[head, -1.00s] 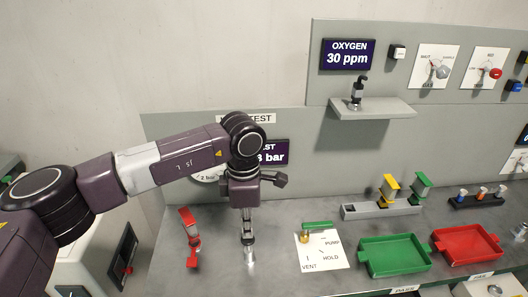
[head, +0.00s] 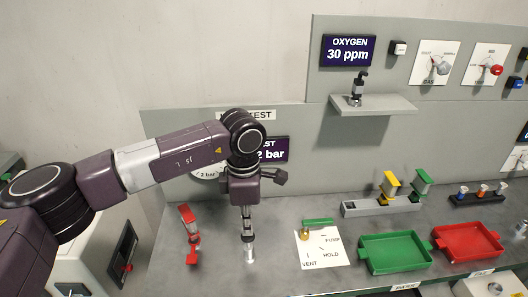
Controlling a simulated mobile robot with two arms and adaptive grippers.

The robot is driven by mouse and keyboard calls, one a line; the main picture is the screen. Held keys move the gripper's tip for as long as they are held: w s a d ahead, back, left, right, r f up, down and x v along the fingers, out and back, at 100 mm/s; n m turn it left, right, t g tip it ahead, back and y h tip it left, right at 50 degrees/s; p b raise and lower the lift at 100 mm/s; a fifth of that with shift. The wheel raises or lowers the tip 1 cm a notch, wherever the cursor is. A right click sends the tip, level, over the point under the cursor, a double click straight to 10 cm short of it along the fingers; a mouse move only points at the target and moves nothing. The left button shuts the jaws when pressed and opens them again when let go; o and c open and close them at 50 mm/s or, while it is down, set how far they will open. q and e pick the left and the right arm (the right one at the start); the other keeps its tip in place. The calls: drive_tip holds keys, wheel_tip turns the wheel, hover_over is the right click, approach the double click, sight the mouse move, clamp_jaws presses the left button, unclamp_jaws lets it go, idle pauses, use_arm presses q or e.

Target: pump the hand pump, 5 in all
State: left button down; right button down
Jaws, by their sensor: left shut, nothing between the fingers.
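My left gripper (head: 246,212) points straight down over the bench, left of the valve card. It is shut and holds nothing. Directly below it stands a slim silver upright piece (head: 249,245), which looks like the hand pump; its top is partly hidden by the gripper, and I cannot tell whether they touch. A dark display (head: 268,150) behind my arm shows a partly hidden reading ending in "2 bar". A round gauge (head: 205,172) is mostly covered by my arm. My right gripper is not in view.
A red-handled piece (head: 187,213) stands close on the left. To the right lie a PUMP/HOLD/VENT card (head: 335,255) with a green lever (head: 318,221), a green tray (head: 398,254) and a red tray (head: 468,245). A grey shelf (head: 375,107) juts from the back panel.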

sight(248, 237)
use_arm(q)
drive_tip(key=shift+f+b, duration=1.95)
drive_tip(key=shift+f, duration=0.25)
drive_tip(key=shift+r, duration=0.15)
drive_tip(key=shift+r+p, duration=1.05)
drive_tip(key=shift+r, duration=1.4)
drive_tip(key=shift+f, duration=0.15)
